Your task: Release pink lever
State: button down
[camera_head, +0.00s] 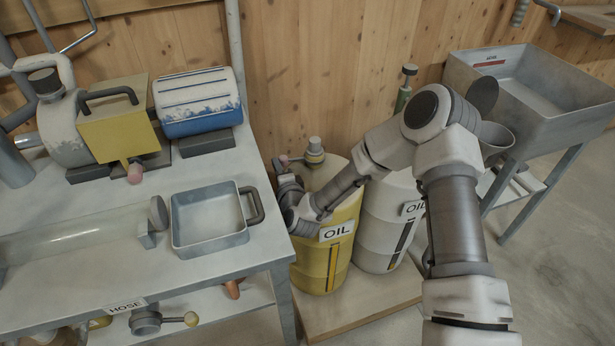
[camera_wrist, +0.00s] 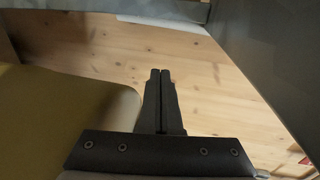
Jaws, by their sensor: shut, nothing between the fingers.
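A pink knob (camera_head: 135,173) sticks out at the foot of the yellow box (camera_head: 112,128) on the left table. A second small pink knob (camera_head: 284,160) is by the fitting on top of the yellow OIL drum (camera_head: 334,257); I cannot tell which is the task's lever. In the wrist view, my gripper (camera_wrist: 160,73) is shut and empty, over pale wood, with a yellow surface (camera_wrist: 60,112) to its left. In the head view, my wrist is at the drum's left side and my fingertips are not clearly visible. My gripper is apart from the table's pink knob.
The left table (camera_head: 105,262) holds a metal tray (camera_head: 208,218), a clear tube (camera_head: 75,240) and a blue-white box (camera_head: 198,100). Its edge is close to my wrist. A white OIL drum (camera_head: 385,235) stands beside the yellow one. A grey sink (camera_head: 540,85) is at right.

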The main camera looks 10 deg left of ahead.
jog(key=shift+r+b+x, duration=0.1)
jog(key=shift+b+x, duration=0.2)
jog(key=shift+x, duration=0.3)
jog(key=shift+r+b+x, duration=0.15)
jog(key=shift+b+x, duration=0.1)
jog(key=shift+x, duration=0.4)
dwell(0.5)
jog(key=p+v, duration=0.2)
jog(key=v, duration=0.5)
jog(key=shift+s, duration=0.2)
jog(key=shift+d, duration=0.1)
